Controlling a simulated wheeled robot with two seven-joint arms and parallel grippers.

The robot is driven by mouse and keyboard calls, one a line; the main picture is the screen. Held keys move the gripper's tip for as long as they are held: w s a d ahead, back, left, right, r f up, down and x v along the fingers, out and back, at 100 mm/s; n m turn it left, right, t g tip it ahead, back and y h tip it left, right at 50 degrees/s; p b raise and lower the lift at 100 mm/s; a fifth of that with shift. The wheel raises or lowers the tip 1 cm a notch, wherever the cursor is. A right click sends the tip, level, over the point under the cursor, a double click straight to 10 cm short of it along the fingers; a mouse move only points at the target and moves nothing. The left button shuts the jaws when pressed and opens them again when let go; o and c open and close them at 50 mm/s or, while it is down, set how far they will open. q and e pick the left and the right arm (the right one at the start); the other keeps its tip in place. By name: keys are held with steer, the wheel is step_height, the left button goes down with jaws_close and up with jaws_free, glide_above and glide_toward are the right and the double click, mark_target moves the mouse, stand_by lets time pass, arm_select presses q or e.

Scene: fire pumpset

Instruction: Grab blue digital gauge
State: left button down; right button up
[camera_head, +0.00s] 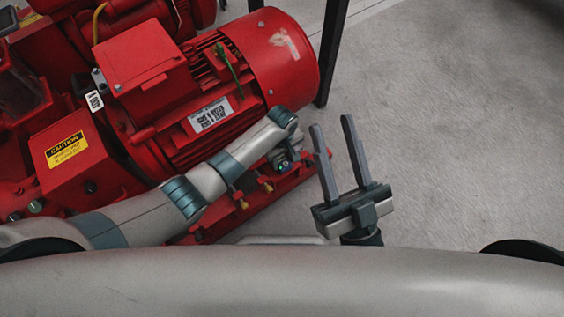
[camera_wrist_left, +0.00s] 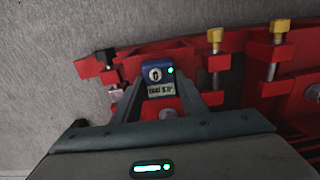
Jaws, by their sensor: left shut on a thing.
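The blue digital gauge (camera_wrist_left: 158,74) has a dark blue top, a small grey display and a green light. In the left wrist view it sits between the two fingers of my left gripper (camera_wrist_left: 159,90), which is shut on it. In the head view the left arm reaches in from the left over the red pump base, and my left gripper (camera_head: 284,164) is small and partly hidden by its own wrist. My right gripper (camera_head: 332,122) is open and empty, its two long grey fingers pointing up in the picture, to the right of the left gripper.
A large red motor (camera_head: 190,90) with a caution-labelled box (camera_head: 68,150) fills the left. The red base rail (camera_head: 250,205) carries brass-coloured bolts, also seen in the left wrist view as a yellow-topped valve (camera_wrist_left: 278,40). Grey floor (camera_head: 450,120) is clear on the right.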

mark_target(282, 161)
arm_select(q)
steer(key=shift+r, duration=0.1)
